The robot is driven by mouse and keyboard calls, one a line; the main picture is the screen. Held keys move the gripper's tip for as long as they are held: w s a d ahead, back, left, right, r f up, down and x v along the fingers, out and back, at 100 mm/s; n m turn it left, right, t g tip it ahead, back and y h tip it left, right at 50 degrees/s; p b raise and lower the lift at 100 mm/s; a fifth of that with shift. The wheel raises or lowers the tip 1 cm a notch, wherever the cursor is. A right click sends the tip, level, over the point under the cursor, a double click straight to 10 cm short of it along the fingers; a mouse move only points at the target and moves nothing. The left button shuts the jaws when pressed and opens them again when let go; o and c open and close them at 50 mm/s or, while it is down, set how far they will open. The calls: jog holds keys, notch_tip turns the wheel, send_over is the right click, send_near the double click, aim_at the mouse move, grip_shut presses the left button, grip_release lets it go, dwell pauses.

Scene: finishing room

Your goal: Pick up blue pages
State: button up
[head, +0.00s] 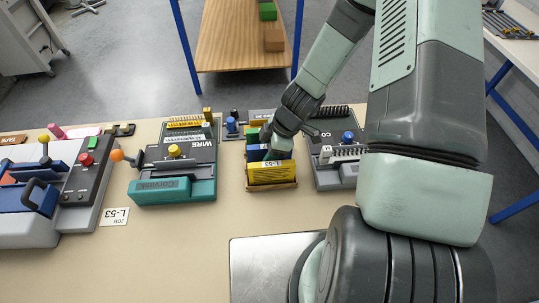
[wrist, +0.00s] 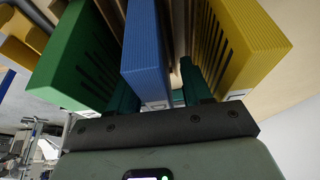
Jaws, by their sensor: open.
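The blue pages (wrist: 146,50) stand upright as a block in the middle of the wrist view, between the green pages (wrist: 78,58) on the left and the yellow pages (wrist: 245,45) on the right. My gripper (wrist: 160,92) is open, with one dark teal finger on each side of the blue pages. Whether the fingers touch them cannot be told. In the head view my gripper (head: 270,146) is down at the holder, behind the yellow pages (head: 271,173). It hides most of the blue pages (head: 254,154) there. The green pages (head: 256,134) show behind.
A teal and black wire-binding machine (head: 175,172) stands left of the holder. A grey machine (head: 340,165) stands close on its right. Another machine with levers (head: 60,195) is at the far left. The tabletop in front (head: 180,250) is mostly clear.

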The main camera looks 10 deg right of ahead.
jog(key=shift+f, duration=0.1)
grip_shut()
dwell(0.3)
